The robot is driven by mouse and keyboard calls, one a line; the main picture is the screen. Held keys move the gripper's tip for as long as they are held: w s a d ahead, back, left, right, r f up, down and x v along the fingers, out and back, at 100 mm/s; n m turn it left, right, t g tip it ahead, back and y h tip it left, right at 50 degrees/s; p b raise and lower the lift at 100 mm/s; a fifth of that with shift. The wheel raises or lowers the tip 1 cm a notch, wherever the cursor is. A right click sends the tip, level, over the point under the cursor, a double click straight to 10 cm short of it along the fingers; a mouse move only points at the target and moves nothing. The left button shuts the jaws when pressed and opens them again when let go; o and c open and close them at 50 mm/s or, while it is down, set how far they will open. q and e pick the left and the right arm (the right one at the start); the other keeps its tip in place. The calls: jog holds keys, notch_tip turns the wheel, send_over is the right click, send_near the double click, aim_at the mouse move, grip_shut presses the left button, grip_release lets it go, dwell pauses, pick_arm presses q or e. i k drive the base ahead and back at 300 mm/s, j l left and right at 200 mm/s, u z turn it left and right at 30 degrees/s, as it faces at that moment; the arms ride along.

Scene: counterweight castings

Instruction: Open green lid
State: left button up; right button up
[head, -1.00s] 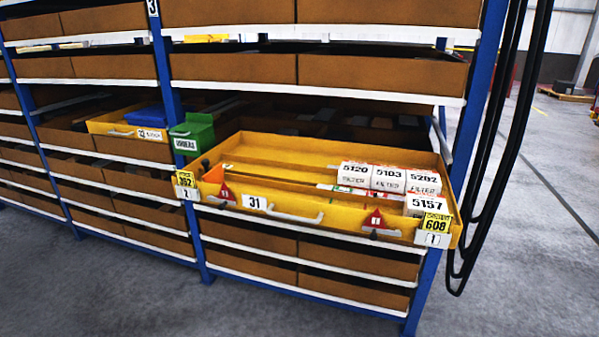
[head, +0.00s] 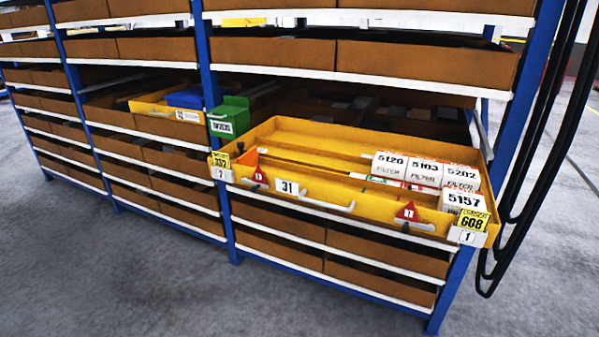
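A small green box (head: 229,117) with a white label stands on the shelf at the left end of the pulled-out yellow drawer. Its top edge looks green, but I cannot tell whether that is a shut lid. It is upright, between the yellow drawer and a yellow bin with blue contents. Neither of my grippers shows in the head view.
The yellow drawer (head: 345,207), labelled 31, sticks out of the blue rack and holds several white filter boxes (head: 414,170) at its right. A yellow bin (head: 160,107) sits further left. Black hoses (head: 545,150) hang at the right. Grey floor (head: 110,285) in front is clear.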

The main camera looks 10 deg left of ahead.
aim_at(226, 110)
jog(key=i+j, duration=0.7)
jog(key=i+j+z, duration=0.15)
jog(key=i+j, duration=0.5)
jog(key=j, duration=0.1)
